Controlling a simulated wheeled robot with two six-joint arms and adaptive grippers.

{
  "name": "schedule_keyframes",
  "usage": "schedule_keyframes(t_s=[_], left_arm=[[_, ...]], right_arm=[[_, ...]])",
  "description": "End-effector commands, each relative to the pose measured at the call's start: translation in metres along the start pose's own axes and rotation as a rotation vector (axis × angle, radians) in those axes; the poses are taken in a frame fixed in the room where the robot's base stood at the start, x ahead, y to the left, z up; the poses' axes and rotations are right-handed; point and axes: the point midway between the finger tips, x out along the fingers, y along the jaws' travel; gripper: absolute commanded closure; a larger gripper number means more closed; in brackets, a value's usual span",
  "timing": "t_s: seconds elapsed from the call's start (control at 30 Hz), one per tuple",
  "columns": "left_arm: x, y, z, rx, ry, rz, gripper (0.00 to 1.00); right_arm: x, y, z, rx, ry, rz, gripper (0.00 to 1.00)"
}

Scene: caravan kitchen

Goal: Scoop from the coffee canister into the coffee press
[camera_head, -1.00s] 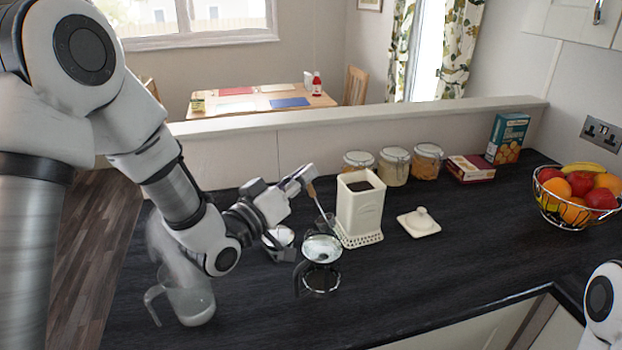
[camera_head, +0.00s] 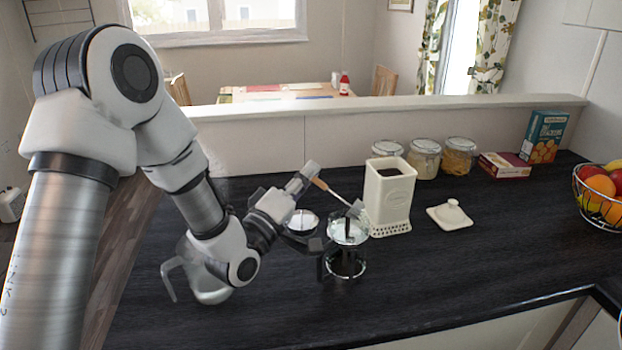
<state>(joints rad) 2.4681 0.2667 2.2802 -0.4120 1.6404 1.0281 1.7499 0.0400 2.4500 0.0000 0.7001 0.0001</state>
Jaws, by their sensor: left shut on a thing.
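The cream coffee canister (camera_head: 388,203) stands open on the dark worktop, with dark contents showing at its top. The glass coffee press (camera_head: 345,262) with a dark frame stands in front and left of it. My left gripper (camera_head: 308,178) is shut on the wooden handle of a scoop (camera_head: 333,193). The scoop slants down to the right, its metal head near the canister's left side and above the press's right rim in the picture. I cannot tell what the head holds. My right gripper is out of view.
The canister's lid (camera_head: 450,214) lies to its right. A white-filled bowl (camera_head: 302,221) is beside the press. A glass jug (camera_head: 172,280) stands partly behind my left arm. Jars (camera_head: 424,160), boxes (camera_head: 505,166) and a fruit basket (camera_head: 603,212) stand farther right. The front right worktop is clear.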

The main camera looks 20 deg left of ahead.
Motion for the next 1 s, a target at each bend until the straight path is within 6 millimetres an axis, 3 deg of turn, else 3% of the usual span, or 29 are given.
schedule_keyframes(t_s=[0.03,0.5,1.0], left_arm=[[-0.003,-0.007,0.002,-0.025,0.009,0.002,1.00],[-0.012,-0.035,0.003,-0.291,0.103,0.006,1.00],[-0.013,-0.037,0.001,-0.334,0.119,0.008,1.00]], right_arm=[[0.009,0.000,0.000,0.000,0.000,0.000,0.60],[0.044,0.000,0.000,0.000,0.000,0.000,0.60],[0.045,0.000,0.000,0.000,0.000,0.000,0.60]])
